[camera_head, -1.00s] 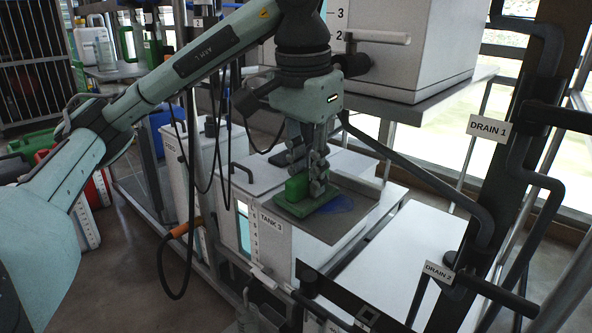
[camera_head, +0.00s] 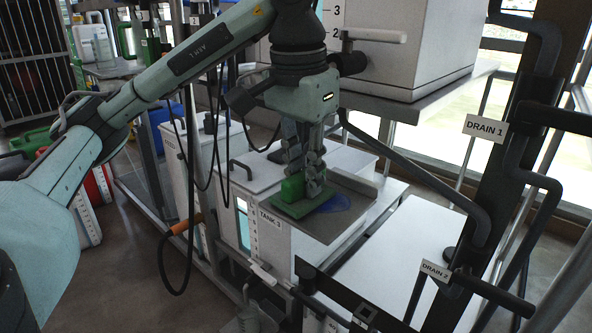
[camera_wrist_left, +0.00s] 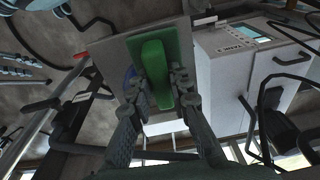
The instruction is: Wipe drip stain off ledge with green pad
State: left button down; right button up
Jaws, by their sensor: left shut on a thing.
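The green pad (camera_head: 287,210) has a block-shaped green handle (camera_head: 292,189) and lies flat on the grey ledge (camera_head: 322,231) on top of the tank marked TANK 3. My left gripper (camera_head: 304,184) is shut on the handle from above. A blue drip stain (camera_head: 337,203) shows on the ledge at the pad's right edge; the pad may hide part of it. In the left wrist view, the fingers (camera_wrist_left: 162,92) flank the green handle (camera_wrist_left: 155,68), and a bit of the blue stain (camera_wrist_left: 129,75) shows beside the pad. My right gripper is not in view.
A raised bar (camera_head: 354,183) runs along the ledge's back edge. A large white tank (camera_head: 405,45) stands on a shelf behind. Dark pipes with a DRAIN 1 tag (camera_head: 486,129) and a DRAIN 2 tag (camera_head: 435,271) rise at right. A white surface (camera_head: 410,245) lies right of the ledge.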

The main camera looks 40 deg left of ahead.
aim_at(289, 184)
pick_arm(q)
jog(key=shift+w+d+r, duration=0.1)
jog(key=shift+d+r, duration=0.2)
jog(key=shift+r, duration=0.15)
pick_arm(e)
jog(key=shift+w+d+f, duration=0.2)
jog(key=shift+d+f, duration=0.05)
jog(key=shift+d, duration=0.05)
pick_arm(q)
jog(key=shift+s+a+f, duration=0.1)
jog(key=shift+s+a, duration=0.05)
jog(key=shift+s, duration=0.85)
jog(key=shift+s+a+f, duration=0.1)
jog(key=shift+s, duration=0.85)
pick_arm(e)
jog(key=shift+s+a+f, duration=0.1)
pick_arm(q)
jog(key=shift+r, duration=0.1)
notch_tip(289, 184, up, 6)
jog(key=p, duration=0.6)
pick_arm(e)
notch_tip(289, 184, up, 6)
pick_arm(q)
notch_tip(289, 184, up, 3)
jog(key=p, duration=0.3)
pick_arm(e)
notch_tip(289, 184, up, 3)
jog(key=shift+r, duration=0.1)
